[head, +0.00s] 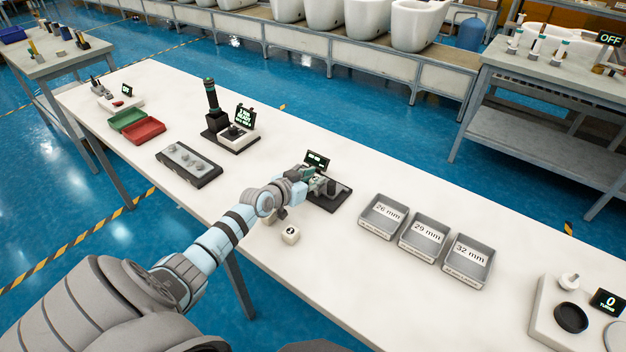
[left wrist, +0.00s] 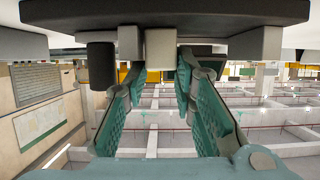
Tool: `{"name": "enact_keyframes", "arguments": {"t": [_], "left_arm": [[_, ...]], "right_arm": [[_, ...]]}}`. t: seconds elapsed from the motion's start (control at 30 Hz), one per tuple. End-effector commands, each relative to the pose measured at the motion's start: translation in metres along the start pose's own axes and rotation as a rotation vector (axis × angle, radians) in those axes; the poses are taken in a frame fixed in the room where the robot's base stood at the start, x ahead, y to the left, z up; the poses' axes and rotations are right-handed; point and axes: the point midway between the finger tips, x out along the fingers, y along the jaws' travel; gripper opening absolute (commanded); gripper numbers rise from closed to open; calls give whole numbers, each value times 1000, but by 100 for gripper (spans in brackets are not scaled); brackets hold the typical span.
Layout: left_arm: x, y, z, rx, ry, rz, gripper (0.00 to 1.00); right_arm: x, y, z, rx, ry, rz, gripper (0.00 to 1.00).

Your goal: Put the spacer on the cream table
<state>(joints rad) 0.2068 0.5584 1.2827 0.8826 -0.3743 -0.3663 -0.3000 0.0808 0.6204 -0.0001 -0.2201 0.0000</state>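The cream table (head: 330,262) is the long off-white bench across the head view. My left gripper (head: 308,174) is over it, at a black-based gauge (head: 338,201) with a small display. In the left wrist view, my left gripper (left wrist: 160,72) has its teal fingers spread apart. A small beige-grey block (left wrist: 160,48), possibly the spacer, shows beyond and between the fingertips, against the gauge's dark base; I cannot tell whether they touch it. In the head view the gripper and arm hide that spot. My right gripper is not in view.
A small cream block (head: 290,235) stands near my left forearm. Grey bins marked 26 mm (head: 369,223), 29 mm (head: 411,246) and 32 mm (head: 455,271) are to the right. A dark tray with grey pieces (head: 205,180) is left. Bare tabletop lies in front of the bins.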

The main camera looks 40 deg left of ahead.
Motion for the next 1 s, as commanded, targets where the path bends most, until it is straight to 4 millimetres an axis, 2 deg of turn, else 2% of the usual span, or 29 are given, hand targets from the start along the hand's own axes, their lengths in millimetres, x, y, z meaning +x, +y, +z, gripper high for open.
{"name": "enact_keyframes", "arguments": {"t": [0.03, 0.37, 0.57, 0.67, 0.9, 1.0], "left_arm": [[0, 1, 5, -2, -12, 2, 40], [0, 1, 7, -2, -16, 3, 41], [-6, 1, -7, -2, -16, 2, 41], [-23, 0, -10, 2, -16, 0, 41], [-93, 0, -16, 3, -15, 1, 41], [-113, 0, -16, 0, -12, 1, 41]], "right_arm": [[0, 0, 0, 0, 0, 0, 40], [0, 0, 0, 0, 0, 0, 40], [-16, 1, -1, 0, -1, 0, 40], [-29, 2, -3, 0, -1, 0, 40], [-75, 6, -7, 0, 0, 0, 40], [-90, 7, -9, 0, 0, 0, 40]]}}
